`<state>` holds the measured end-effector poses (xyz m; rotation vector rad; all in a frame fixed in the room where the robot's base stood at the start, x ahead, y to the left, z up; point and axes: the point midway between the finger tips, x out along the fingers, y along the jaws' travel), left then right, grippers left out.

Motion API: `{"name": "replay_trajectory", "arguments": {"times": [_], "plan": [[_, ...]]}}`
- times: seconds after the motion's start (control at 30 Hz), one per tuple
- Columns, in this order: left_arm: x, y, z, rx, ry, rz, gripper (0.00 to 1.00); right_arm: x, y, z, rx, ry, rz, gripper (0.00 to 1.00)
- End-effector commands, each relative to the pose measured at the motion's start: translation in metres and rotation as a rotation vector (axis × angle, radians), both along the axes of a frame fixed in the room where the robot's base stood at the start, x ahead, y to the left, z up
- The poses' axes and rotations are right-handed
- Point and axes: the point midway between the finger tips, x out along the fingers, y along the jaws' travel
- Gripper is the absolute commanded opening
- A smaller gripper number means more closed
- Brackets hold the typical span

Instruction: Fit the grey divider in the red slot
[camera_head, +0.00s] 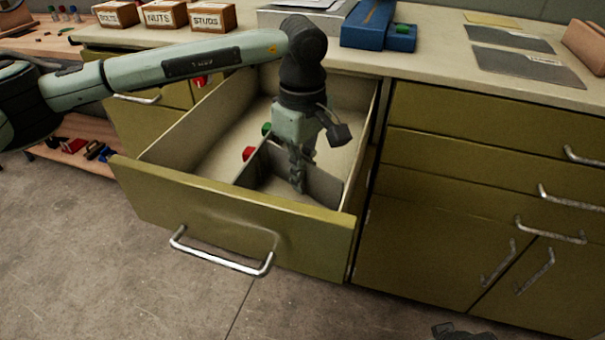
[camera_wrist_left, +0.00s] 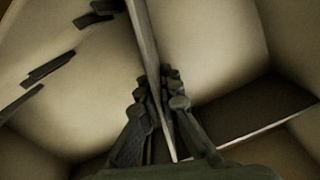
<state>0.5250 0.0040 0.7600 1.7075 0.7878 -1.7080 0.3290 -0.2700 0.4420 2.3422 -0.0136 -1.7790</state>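The grey divider (camera_head: 322,186) is a thin flat plate inside the open drawer (camera_head: 188,195), near its front. My left gripper (camera_head: 298,184) points down into the drawer and is shut on the divider's upper part. In the left wrist view the divider (camera_wrist_left: 145,35) shows nearly edge-on between the two fingers (camera_wrist_left: 158,110). A red marker (camera_head: 249,153) sits in the drawer left of the gripper, with a green one (camera_head: 266,129) behind it. The red slot itself is too small to make out, and the divider's lower edge is hidden. A dark part at the bottom edge may be my right gripper (camera_head: 462,332).
Short dark strips (camera_wrist_left: 50,68) line the drawer at left in the left wrist view. The drawer walls stand close around my gripper. The worktop (camera_head: 440,62) behind holds labelled boxes (camera_head: 165,14) and a blue block (camera_head: 378,30) with a green piece.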

Motion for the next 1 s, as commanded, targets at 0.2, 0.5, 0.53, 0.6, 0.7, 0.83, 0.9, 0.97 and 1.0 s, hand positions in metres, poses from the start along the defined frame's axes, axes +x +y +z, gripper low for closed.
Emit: {"name": "replay_trajectory", "arguments": {"times": [0.2, 0.5, 0.53, 0.6, 0.7, 0.83, 0.9, 0.97, 1.0], "plan": [[0.0, 0.0, 0.0, -0.001, -0.001, 0.0, 0.0, 0.0, -0.002, 0.001, -0.005, 0.0, 0.002, 0.4], [0.001, -0.001, 0.019, -0.002, -0.002, 0.0, 0.0, 0.0, -0.002, 0.0, -0.006, 0.001, 0.0, 0.4], [0.001, -0.001, 0.023, -0.002, -0.004, 0.0, 0.0, 0.0, -0.002, 0.0, -0.006, 0.001, 0.0, 0.4], [0.001, -0.001, 0.034, -0.001, -0.004, -0.001, 0.0, 0.001, -0.002, 0.002, -0.005, -0.001, 0.001, 0.4], [0.001, -0.001, 0.054, -0.001, -0.004, 0.0, 0.0, 0.002, -0.001, 0.005, -0.006, -0.004, 0.0, 0.4], [0.001, -0.001, 0.082, -0.002, -0.004, 0.001, 0.0, 0.001, 0.0, 0.008, -0.004, -0.003, -0.002, 0.4], [0.001, 0.0, 0.096, -0.001, -0.004, 0.0, 0.0, 0.0, 0.001, 0.009, -0.003, -0.005, -0.003, 0.4], [0.001, -0.001, 0.109, -0.002, -0.004, 0.0, 0.0, 0.0, 0.001, 0.011, -0.001, -0.007, -0.004, 0.4], [0.001, 0.0, 0.118, -0.001, -0.004, 0.001, 0.0, 0.0, 0.002, 0.011, 0.0, -0.008, -0.003, 0.4]]}}
